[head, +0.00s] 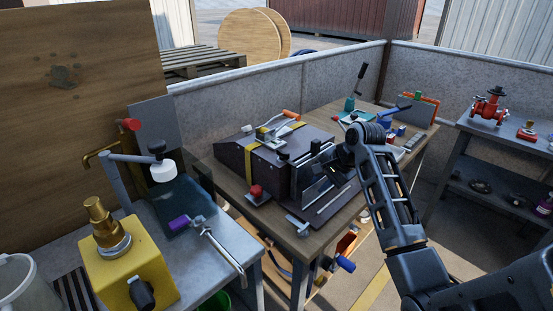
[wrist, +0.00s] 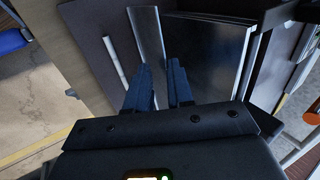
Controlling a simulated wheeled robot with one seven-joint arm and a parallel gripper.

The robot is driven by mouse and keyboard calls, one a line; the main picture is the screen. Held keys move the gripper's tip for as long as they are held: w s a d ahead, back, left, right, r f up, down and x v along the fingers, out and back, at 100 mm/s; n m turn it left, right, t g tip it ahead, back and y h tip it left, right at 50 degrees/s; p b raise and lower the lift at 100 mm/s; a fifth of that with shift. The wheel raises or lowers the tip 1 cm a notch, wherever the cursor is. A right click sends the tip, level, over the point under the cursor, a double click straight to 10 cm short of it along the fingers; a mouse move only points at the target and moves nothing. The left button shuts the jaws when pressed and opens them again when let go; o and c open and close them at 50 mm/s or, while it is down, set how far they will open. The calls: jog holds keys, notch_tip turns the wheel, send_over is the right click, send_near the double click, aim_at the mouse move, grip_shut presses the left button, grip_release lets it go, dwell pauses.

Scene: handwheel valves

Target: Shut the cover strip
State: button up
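A dark machine (head: 235,160) with a yellow stripe stands on the wooden table, with bright rails and dark flat panels at its right end. In the wrist view, a long shiny metal strip (wrist: 147,35), which may be the cover strip, stands beside a dark glossy panel (wrist: 205,55). My gripper (wrist: 161,72) is open, its two dark blue fingers apart with the strip's lower end seen between and beyond them. I cannot tell whether they touch it. In the head view, my gripper (head: 338,172) is at the machine's right end, its fingertips hard to make out.
A thin pale rod (wrist: 114,55) lies left of the strip. A red knob (head: 257,192) is at the machine's front. A grey bench (head: 205,262) with a yellow valve block (head: 138,275) stands front left. Small tools crowd the table's back; a shelf (head: 505,135) stands right.

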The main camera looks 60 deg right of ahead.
jog(key=shift+s+a+f+p, duration=0.2)
jog(key=shift+s+p, duration=0.15)
jog(key=shift+s, duration=0.4)
jog(key=shift+s+a+f+p, duration=0.15)
jog(key=shift+s+p, duration=0.15)
jog(key=shift+s, duration=0.4)
jog(key=shift+s+a+f+p, duration=0.2)
jog(key=shift+s+p, duration=0.15)
jog(key=shift+s, duration=0.4)
jog(key=p+v, duration=0.2)
jog(key=p, duration=0.1)
jog(key=shift+r, duration=0.3)
jog(key=shift+v, duration=2.25)
jog(key=shift+s, duration=0.15)
